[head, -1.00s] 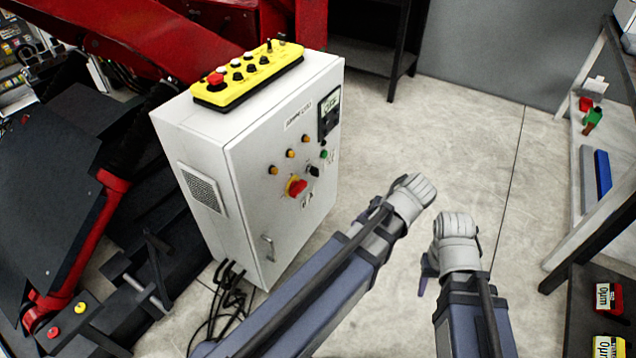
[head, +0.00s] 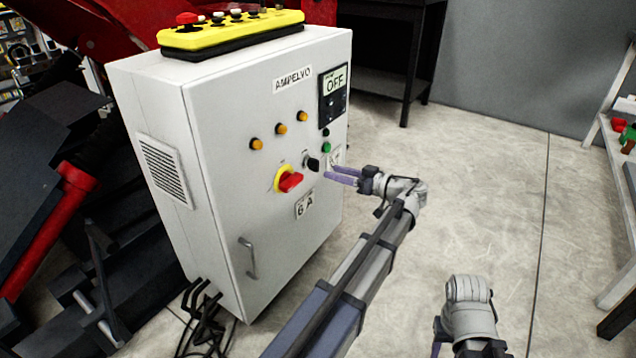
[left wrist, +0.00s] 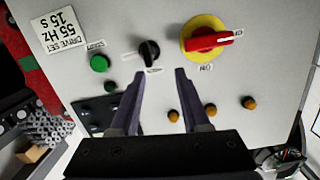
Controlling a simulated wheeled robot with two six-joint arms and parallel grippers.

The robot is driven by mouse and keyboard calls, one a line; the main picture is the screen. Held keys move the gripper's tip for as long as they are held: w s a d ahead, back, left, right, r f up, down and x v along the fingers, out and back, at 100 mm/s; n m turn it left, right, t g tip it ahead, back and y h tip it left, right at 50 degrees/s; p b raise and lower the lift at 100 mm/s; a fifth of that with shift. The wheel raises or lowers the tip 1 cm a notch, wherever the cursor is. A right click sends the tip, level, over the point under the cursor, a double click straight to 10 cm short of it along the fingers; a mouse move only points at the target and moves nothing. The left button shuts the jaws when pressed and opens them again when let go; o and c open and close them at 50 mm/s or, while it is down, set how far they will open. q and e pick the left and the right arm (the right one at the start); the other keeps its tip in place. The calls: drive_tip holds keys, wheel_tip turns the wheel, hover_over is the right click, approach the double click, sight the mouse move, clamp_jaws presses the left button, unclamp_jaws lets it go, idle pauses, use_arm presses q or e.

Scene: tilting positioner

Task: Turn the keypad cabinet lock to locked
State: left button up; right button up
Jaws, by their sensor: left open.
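The white cabinet (head: 225,215) has a keypad panel (head: 333,95) at its upper right, reading OFF. A small black knob (head: 313,164) sits below it on the door; it also shows in the left wrist view (left wrist: 149,52). I cannot tell whether this knob is the lock named in the task. A red rotary switch (head: 291,182) on a yellow plate is beside it. My left gripper (head: 329,172) is open, its fingers pointing at the door just short of the black knob, touching nothing visible. My right gripper (head: 437,338) is low in the head view, its fingers mostly hidden.
A green button (left wrist: 100,63) and three amber lamps (head: 281,129) are near the knob. A door handle (head: 249,258) is at lower left. A yellow control box (head: 232,32) lies on top of the cabinet. Black cables (head: 200,320) lie at its foot. Floor to the right is clear.

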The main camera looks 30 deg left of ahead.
sight(318, 163)
use_arm(q)
drive_tip(key=shift+n+y, duration=0.7)
drive_tip(key=shift+n, duration=0.2)
drive_tip(key=w+a, duration=0.1)
drive_tip(key=a, duration=0.2)
drive_tip(key=w+a+b, duration=0.1)
drive_tip(key=a, duration=0.2)
drive_tip(key=w+a+f+b, duration=0.1)
drive_tip(key=a, duration=0.2)
drive_tip(key=shift+a, duration=0.15)
use_arm(e)
drive_tip(key=f, duration=0.3)
drive_tip(key=shift+w+f, duration=0.35)
drive_tip(key=shift+w, duration=0.05)
use_arm(q)
clamp_jaws()
